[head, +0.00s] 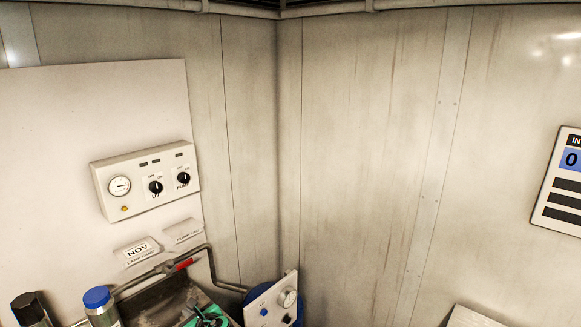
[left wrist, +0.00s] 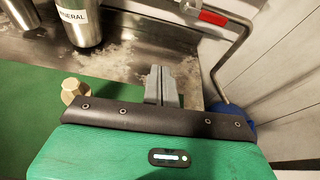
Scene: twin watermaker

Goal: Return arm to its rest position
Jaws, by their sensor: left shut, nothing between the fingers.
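My left gripper (left wrist: 161,72) shows in the left wrist view with its two grey fingers together and nothing between them. Its green housing fills the lower part of that view. The fingers are over a stained metal surface (left wrist: 120,55). In the head view a green part of my left gripper (head: 208,317) shows at the bottom edge, left of centre, and the rest is cut off. My right gripper is in neither view.
A control box (head: 148,180) with a gauge and two knobs is on the wall panel. Below it runs a pipe with a red-handled valve (head: 180,266). A blue-capped bottle (head: 98,300) stands left; a gauge panel (head: 278,303) stands right. A display (head: 562,185) hangs far right.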

